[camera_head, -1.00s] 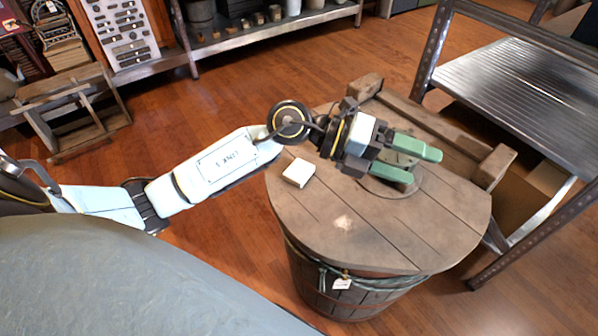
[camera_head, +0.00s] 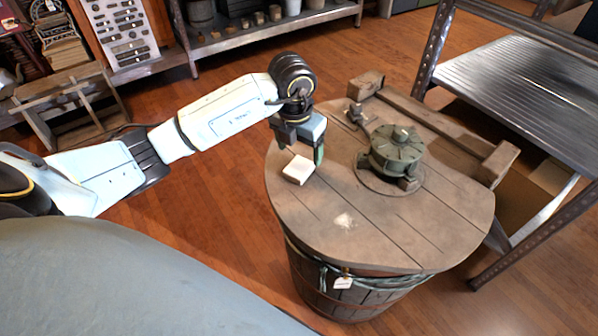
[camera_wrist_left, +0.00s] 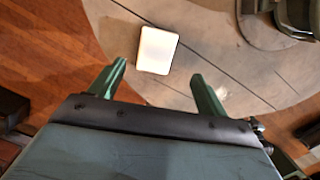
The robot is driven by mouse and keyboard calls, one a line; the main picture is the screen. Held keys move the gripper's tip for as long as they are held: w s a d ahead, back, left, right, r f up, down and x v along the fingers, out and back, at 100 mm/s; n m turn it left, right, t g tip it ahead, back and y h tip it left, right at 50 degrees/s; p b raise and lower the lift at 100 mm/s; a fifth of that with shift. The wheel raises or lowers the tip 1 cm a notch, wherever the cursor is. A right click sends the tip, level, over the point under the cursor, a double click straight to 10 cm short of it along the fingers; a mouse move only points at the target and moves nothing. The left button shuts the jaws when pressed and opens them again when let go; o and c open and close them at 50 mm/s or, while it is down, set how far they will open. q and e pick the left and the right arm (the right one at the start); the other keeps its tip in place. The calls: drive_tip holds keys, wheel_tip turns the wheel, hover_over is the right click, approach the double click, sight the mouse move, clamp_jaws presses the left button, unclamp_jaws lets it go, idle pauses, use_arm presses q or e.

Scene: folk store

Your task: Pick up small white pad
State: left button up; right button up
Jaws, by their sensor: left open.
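The small white pad (camera_head: 298,169) lies flat on the round wooden barrel top, near its left edge. My left gripper (camera_head: 302,156) points down just behind and above the pad, with its green fingers apart and nothing held. In the left wrist view the pad (camera_wrist_left: 157,50) shows ahead of the open left gripper (camera_wrist_left: 160,85), between the lines of its two fingers. The pad looks free of both fingers. My right gripper is not in view.
The barrel top (camera_head: 350,240) also carries a dark green round device (camera_head: 396,152) right of the pad. A wooden beam frame (camera_head: 440,120) runs along its back right edge. A metal shelf (camera_head: 520,90) stands at right.

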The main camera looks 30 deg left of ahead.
sight(299, 167)
use_arm(q)
drive_tip(key=shift+w+f, duration=0.15)
drive_tip(key=shift+f, duration=1.15)
drive_tip(key=f+b, duration=0.1)
drive_tip(key=f, duration=0.2)
drive_tip(key=shift+w+a+b, duration=0.2)
drive_tip(key=shift+a+b, duration=0.15)
drive_tip(key=shift+w+f, duration=0.1)
drive_tip(key=shift+f, duration=0.6)
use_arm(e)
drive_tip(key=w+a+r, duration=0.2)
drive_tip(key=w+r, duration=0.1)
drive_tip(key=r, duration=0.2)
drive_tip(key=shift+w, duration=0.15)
use_arm(q)
drive_tip(key=c, duration=1.1)
